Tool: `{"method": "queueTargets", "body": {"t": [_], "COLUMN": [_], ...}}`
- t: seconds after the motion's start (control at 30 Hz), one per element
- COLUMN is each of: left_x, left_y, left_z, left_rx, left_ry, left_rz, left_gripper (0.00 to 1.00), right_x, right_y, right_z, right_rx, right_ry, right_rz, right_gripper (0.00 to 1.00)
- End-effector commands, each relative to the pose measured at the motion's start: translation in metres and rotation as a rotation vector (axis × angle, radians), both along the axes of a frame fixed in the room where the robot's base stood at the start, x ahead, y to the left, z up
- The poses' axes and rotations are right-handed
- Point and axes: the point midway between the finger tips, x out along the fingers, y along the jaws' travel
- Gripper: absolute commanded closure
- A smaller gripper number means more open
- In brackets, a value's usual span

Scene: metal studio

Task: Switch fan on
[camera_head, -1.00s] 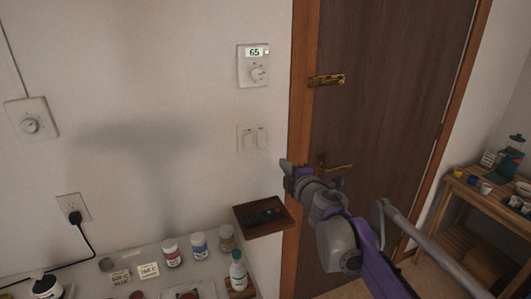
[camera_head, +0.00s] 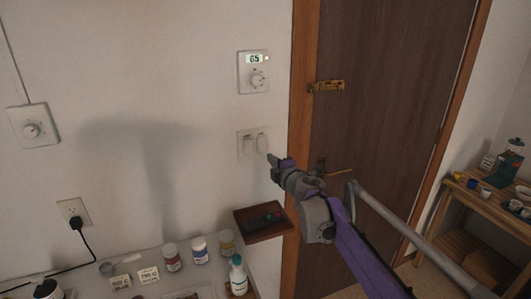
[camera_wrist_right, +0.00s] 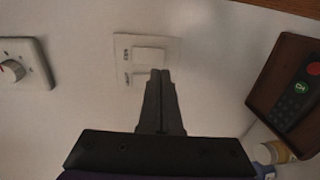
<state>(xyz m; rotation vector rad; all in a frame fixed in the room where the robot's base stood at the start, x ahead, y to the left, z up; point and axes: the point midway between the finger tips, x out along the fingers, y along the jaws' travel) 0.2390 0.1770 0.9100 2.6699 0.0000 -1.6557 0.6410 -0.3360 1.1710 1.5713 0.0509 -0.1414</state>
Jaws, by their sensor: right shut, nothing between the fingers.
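A white switch plate (camera_head: 253,143) with two rocker switches is on the wall left of the door frame. It also shows in the right wrist view (camera_wrist_right: 122,45), with small lettering that I cannot read for certain. My right gripper (camera_head: 272,160) is shut and empty, at the right rocker's lower right in the head view. In the right wrist view its fingertips (camera_wrist_right: 160,72) overlap the lower edge of one rocker; I cannot tell whether they touch it. My left gripper is not in view. No fan is in view.
A thermostat (camera_head: 254,72) with a lit display is above the plate. A small wooden shelf (camera_head: 262,236) with a dark remote juts out below. A round dial (camera_head: 32,130) is at the far left. Jars (camera_head: 199,249) stand on the counter below. The door (camera_head: 385,110) is to the right.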

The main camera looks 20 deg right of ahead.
Motion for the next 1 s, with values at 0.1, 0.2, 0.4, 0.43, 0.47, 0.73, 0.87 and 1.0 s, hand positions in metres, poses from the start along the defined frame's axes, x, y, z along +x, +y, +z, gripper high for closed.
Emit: {"method": "queueTargets", "body": {"t": [0.1,0.2,0.4,0.43,0.47,0.73,0.87,1.0], "left_x": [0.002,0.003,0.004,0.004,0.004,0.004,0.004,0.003], "left_y": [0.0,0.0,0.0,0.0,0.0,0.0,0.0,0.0], "left_z": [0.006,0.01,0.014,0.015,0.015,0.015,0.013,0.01], "left_rx": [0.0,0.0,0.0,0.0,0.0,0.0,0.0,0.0], "left_ry": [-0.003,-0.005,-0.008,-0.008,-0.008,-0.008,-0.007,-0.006], "left_rz": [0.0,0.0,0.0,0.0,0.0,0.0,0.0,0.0], "left_gripper": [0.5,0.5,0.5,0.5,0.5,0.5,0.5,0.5], "right_x": [0.024,0.039,0.056,0.058,0.058,0.06,0.061,0.064], "right_y": [-0.001,-0.002,-0.003,-0.003,-0.003,-0.003,-0.003,-0.003], "right_z": [-0.001,-0.003,-0.006,-0.006,-0.006,-0.007,-0.008,-0.009], "right_rx": [0.0,0.0,0.0,0.0,0.0,0.0,0.001,0.001], "right_ry": [-0.001,-0.001,-0.001,-0.001,-0.001,0.0,0.0,0.0], "right_rz": [0.002,0.001,0.0,0.0,0.0,0.0,0.0,0.0], "right_gripper": [1.0,1.0,1.0,1.0,1.0,1.0,1.0,1.0]}}
